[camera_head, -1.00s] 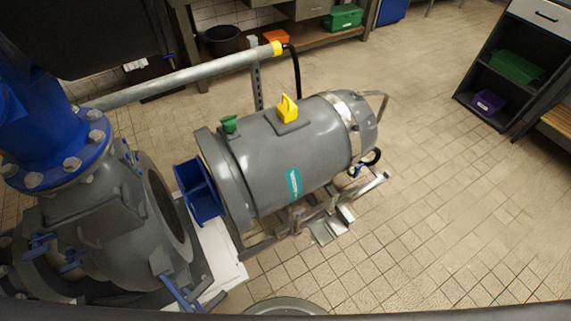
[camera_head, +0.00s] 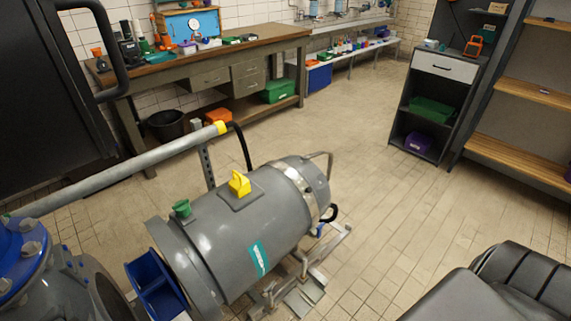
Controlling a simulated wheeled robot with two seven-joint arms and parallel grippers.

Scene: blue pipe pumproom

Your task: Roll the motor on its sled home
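The grey motor (camera_head: 225,225) lies on its side on a metal sled (camera_head: 305,282), in the lower left of the head view. It has a yellow block (camera_head: 239,183) and a green cap (camera_head: 182,208) on top and a teal label on its side. Neither of my grippers is in view.
A workbench (camera_head: 200,52) with tools stands at the back left, with a black bucket (camera_head: 166,126) beneath. A dark shelf unit (camera_head: 437,95) stands at the right. A grey pipe (camera_head: 115,173) runs behind the motor. A black padded object (camera_head: 500,285) fills the lower right. Tiled floor is clear beyond the motor.

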